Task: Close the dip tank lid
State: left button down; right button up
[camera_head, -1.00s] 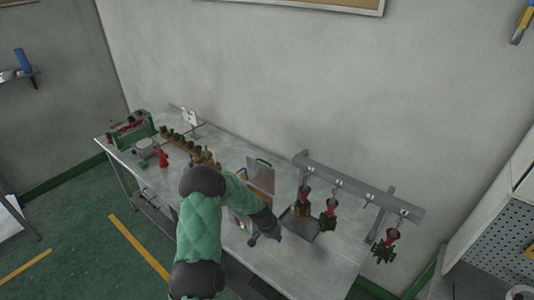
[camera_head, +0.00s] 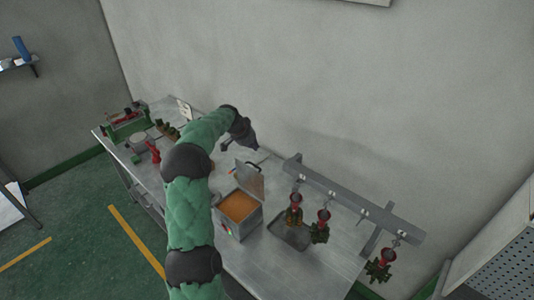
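The dip tank (camera_head: 228,228) is a grey metal box on the bench, with orange wax (camera_head: 238,207) showing inside. Its lid (camera_head: 249,179) stands open, raised at the back edge of the tank, with a dark handle at its top. My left gripper (camera_head: 254,146) is above and behind the raised lid, near the wall side, apart from the lid as far as I can see. Its fingers are small and dark, and their opening cannot be made out. My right gripper is not in view.
Right of the tank, a rack (camera_head: 352,200) holds hanging red and green-brown wax pieces over a grey tray (camera_head: 290,234). A green machine (camera_head: 127,122) and a red tool (camera_head: 153,151) stand at the bench's left end. The wall is close behind.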

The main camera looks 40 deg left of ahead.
pick_arm(q)
jog(key=p, duration=0.3)
send_over(253, 177)
jog(key=w+a, duration=0.2)
jog(key=w, duration=0.3)
notch_tip(253, 177, down, 9)
jog(key=shift+w+r, duration=0.2)
